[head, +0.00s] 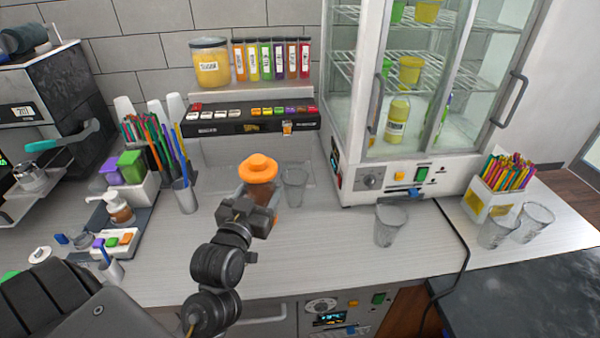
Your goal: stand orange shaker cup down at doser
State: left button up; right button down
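The orange shaker cup (258,168) has an orange lid and a see-through body, and looks upright. It is in the middle of the head view, in front of the doser (250,121), a black wall-mounted bar with coloured buttons and a small spout. My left gripper (252,202) is at the cup's body and looks shut on it. The gripper hides much of the cup's lower part, so I cannot tell if its base touches the counter. A clear cup (294,187) stands just right of the shaker. My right gripper is not in view.
A clear cup (390,225) stands on the counter (330,240) before the glass-door fridge (410,120). Bare counter lies between the shaker and the right-hand cup.

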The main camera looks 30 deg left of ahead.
pick_arm(q)
jog(key=w+a+f+b, duration=0.1)
jog(key=b, duration=0.2)
jog(key=w+a+f+b, duration=0.1)
jog(key=w+b, duration=0.1)
jog(key=b, duration=0.2)
jog(key=shift+w+f, duration=0.25)
jog(key=shift+f, duration=0.1)
jog(key=w+a+f+p, duration=0.2)
jog(key=w+a+f, duration=0.3)
jog(key=w+f, duration=0.3)
notch_tip(320, 180, down, 2)
jog(key=shift+w+f, duration=0.15)
jog(key=shift+w, duration=0.05)
jog(key=shift+a, duration=0.1)
